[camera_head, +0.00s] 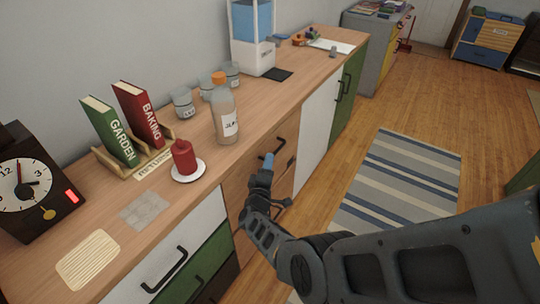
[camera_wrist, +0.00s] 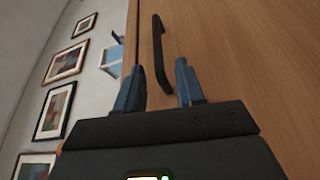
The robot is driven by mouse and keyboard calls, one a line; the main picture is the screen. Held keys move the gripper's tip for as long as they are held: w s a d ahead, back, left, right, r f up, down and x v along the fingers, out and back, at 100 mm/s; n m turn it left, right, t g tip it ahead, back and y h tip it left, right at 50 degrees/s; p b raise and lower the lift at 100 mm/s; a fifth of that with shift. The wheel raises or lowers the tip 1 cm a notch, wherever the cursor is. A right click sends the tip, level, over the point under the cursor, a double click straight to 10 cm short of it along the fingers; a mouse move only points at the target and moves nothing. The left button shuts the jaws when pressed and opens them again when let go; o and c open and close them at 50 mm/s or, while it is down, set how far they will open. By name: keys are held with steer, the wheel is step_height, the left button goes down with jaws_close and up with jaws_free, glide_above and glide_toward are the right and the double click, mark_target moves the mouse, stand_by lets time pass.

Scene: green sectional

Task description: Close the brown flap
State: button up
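The brown flap (camera_head: 288,136) is a wood-coloured front under the counter, between a white-and-green drawer stack and a white door. Its dark bar handle (camera_head: 277,149) is near its top. I cannot tell how far the flap stands open; my gripper partly covers it. In the wrist view the flap (camera_wrist: 230,50) fills the right side, with its handle (camera_wrist: 160,50) ahead of the gap between the fingers. My gripper (camera_head: 267,162) is at the flap's front by the handle. Its blue fingers (camera_wrist: 158,72) are apart with nothing seen between them; contact with the handle cannot be told.
The wooden counter (camera_head: 285,80) holds a bottle (camera_head: 225,115), a red candle (camera_head: 184,157) on a white dish, books (camera_head: 140,115) and a clock (camera_head: 30,180). A striped rug (camera_head: 400,180) lies on open floor at the right.

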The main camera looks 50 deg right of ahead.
steer(key=shift+p+v, duration=0.35)
steer(key=shift+v, duration=1.35)
steer(key=s+d+r+n+t+y, duration=0.1)
steer(key=s+d+r+t+y, duration=0.15)
steer(key=s+t, duration=0.45)
steer(key=s+a+r+n+t+y, duration=0.2)
steer(key=s+a+y, duration=0.25)
steer(key=s, duration=0.65)
steer(key=s+a+r+m+g+y, duration=0.1)
steer(key=s+a+r+m+y, duration=0.2)
steer(key=s+a+r, duration=0.7)
steer(key=s+a+r+m+g+y, duration=0.1)
steer(key=s+a+r+m+y, duration=0.2)
steer(key=s+a+r+y, duration=0.3)
steer(key=s+a+r, duration=0.5)
steer(key=a, duration=0.3)
steer(key=shift+a+r+m+g+y, duration=0.25)
steer(key=shift+a+m+g+y, duration=0.05)
steer(key=shift+a+g+y, duration=0.1)
